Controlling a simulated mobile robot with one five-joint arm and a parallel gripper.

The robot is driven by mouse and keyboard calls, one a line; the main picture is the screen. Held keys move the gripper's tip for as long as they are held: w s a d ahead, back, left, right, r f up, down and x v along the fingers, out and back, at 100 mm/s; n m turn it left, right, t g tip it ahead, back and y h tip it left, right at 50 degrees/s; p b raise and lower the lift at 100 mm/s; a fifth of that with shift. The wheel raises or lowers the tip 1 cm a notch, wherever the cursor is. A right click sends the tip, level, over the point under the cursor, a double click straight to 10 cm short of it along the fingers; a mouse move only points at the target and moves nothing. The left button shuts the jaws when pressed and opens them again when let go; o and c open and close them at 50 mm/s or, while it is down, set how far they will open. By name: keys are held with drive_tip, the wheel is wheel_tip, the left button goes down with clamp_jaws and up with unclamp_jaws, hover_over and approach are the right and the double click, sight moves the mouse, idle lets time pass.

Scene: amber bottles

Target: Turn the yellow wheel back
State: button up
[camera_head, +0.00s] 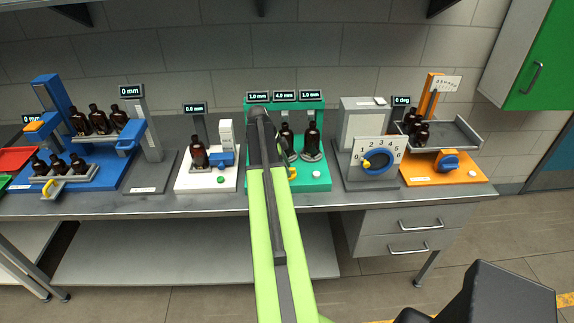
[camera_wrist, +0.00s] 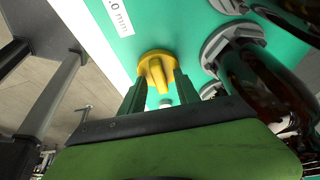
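The yellow wheel (camera_wrist: 156,66) is a round knob with a raised grip bar, set on the green station. It is also partly seen in the head view (camera_head: 292,173), just right of my arm. My gripper (camera_wrist: 158,86) points at the wheel in the wrist view. Its two dark green fingers stand apart on either side of the raised bar, with gaps visible, so it looks open. Whether the fingertips touch the wheel's rim I cannot tell. The green station (camera_head: 317,183) carries three displays (camera_head: 284,96), apparently reading 1.0, 4.0 and 1.0 mm. My arm hides its left part.
Amber bottles (camera_head: 311,141) stand on the green station; one (camera_wrist: 265,85) is close right of my gripper. A white station (camera_head: 209,181) is to the left. A grey dial station (camera_head: 372,155) with a blue wheel and an orange station (camera_head: 440,173) are to the right.

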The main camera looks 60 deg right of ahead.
drive_tip(key=p+v, duration=1.6)
drive_tip(key=v, duration=0.1)
drive_tip(key=shift+r, duration=0.2)
drive_tip(key=shift+w, duration=0.15)
